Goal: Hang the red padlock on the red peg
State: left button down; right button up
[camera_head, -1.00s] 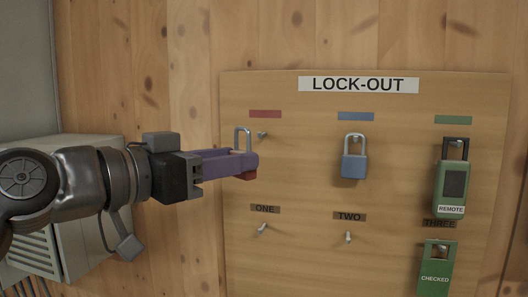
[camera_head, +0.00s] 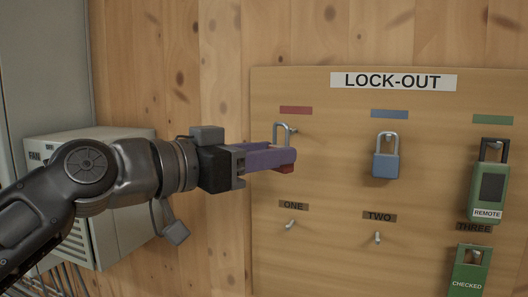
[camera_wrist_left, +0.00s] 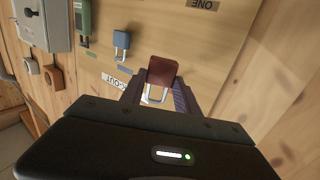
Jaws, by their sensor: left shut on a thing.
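The red padlock (camera_head: 285,168) is held upright in my left gripper (camera_head: 272,157), its body mostly hidden behind the purple fingers. Its grey shackle (camera_head: 281,134) stands up above the fingers. The peg (camera_head: 293,131) under the red label (camera_head: 296,110) shows at the shackle's right side. I cannot tell whether the shackle is around the peg or in front of it. In the left wrist view the padlock (camera_wrist_left: 162,72) sits between the fingers (camera_wrist_left: 158,88), seen upside down. My right gripper is out of view.
A blue padlock (camera_head: 386,166) hangs right of the red label, and a green remote (camera_head: 488,190) farther right. Bare pegs ONE (camera_head: 290,224) and TWO (camera_head: 378,238) are below. A green CHECKED tag (camera_head: 468,272) hangs lower right. A grey box (camera_head: 110,215) is behind my arm.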

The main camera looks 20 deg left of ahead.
pick_arm(q)
jog(key=w, duration=0.4)
jog(key=w+f, duration=0.1)
jog(key=w, duration=0.1)
jog(key=shift+w+d+f, duration=0.1)
jog(key=shift+w+d, duration=0.1)
jog(key=shift+w, duration=0.05)
jog(key=shift+w+f+b, duration=0.15)
jog(key=shift+w+b, duration=0.2)
jog(key=shift+b, duration=0.1)
dwell(0.6)
jog(key=c, duration=0.8)
grip_release()
jog(key=shift+s, duration=0.1)
jog(key=shift+a, duration=0.1)
